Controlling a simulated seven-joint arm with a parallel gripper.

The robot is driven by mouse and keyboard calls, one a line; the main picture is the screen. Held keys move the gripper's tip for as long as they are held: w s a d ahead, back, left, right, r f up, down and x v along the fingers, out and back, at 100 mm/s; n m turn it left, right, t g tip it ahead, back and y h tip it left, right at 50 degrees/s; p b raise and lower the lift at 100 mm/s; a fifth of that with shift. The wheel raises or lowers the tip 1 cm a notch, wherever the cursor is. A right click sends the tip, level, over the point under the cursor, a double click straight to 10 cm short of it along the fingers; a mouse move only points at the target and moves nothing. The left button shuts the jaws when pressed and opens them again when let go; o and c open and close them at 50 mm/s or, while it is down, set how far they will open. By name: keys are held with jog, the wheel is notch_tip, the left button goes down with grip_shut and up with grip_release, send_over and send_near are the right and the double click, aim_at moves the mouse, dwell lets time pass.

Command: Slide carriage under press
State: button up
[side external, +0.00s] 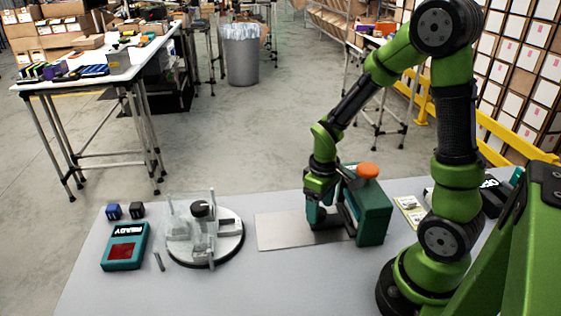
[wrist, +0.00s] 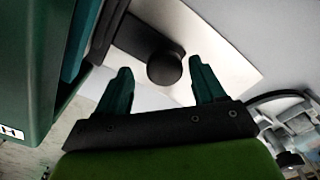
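The press is a dark green block (side external: 374,214) with an orange knob (side external: 367,171) on top, at the right end of a flat silver plate (side external: 280,232). In the wrist view the press (wrist: 35,60) fills the left edge. The carriage is dark, with a round black knob (wrist: 164,69), and lies on the silver plate (wrist: 225,65). In the side view its dark base (side external: 325,238) shows low beside the press, partly hidden by my gripper (side external: 319,214). In the wrist view my gripper (wrist: 160,72) is open, its fingers on either side of the knob with visible gaps.
Left of the plate stands a round white fixture (side external: 222,246) with upright posts. Farther left are a teal box (side external: 124,246) marked READY, two small cubes (side external: 125,211) and a short pin (side external: 159,262). Labelled cards (side external: 410,212) lie right of the press.

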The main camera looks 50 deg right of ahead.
jog(key=shift+w+r, duration=0.1)
jog(key=shift+r, duration=0.15)
notch_tip(320, 180, up, 16)
jog(key=shift+r, duration=0.2)
dwell(0.5)
jog(key=s+a+r+m+t+y, duration=0.1)
jog(key=s+a+r+m+t, duration=0.1)
jog(key=a, duration=0.3)
jog(key=s+a+r+m+t+y, duration=0.1)
jog(key=s+a+m+t, duration=0.1)
jog(key=a+t, duration=0.3)
jog(key=shift+s+a+r, duration=0.25)
jog(key=shift+s+r, duration=0.05)
jog(key=shift+r, duration=0.1)
